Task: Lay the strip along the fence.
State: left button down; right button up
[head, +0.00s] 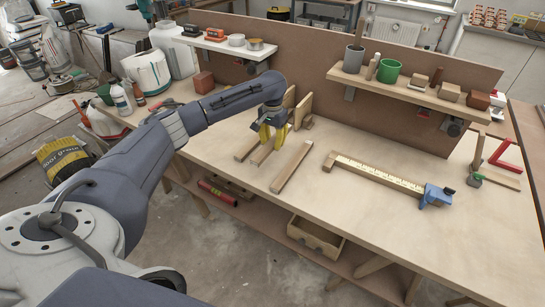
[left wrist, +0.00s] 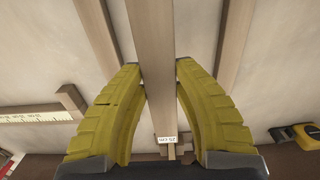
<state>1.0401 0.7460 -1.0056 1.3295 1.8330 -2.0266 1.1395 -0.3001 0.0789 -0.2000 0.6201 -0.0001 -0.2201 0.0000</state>
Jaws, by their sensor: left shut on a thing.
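My left gripper (head: 271,139), with yellow fingers, is over the left part of the bench and shut on a wooden strip (head: 258,156). In the left wrist view the strip (left wrist: 152,35) runs lengthwise between the two fingers (left wrist: 160,72), with a small white label near its lower end. I cannot tell whether it is clear of the bench. The wooden fence (head: 361,171) with a pale scale lies to the right, apart from the gripper, with a blue clamp (head: 436,196) at its right end. It also shows in the left wrist view (left wrist: 72,99). My right gripper is not in view.
Two more strips lie either side of the held one, left (head: 246,146) and right (head: 291,167). Upright wooden pieces (head: 302,110) stand just behind the gripper. A raised shelf (head: 410,93) with pots runs along the back. The bench front (head: 370,230) is clear.

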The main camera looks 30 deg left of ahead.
aim_at(273, 160)
pick_arm(q)
jog(key=shift+f, duration=3.85)
jog(key=shift+f, duration=0.15)
jog(key=c, duration=1.1)
grip_release()
notch_tip(273, 160, up, 12)
jog(key=shift+f, duration=0.2)
jog(key=shift+o, duration=0.9)
jog(key=shift+r, duration=0.35)
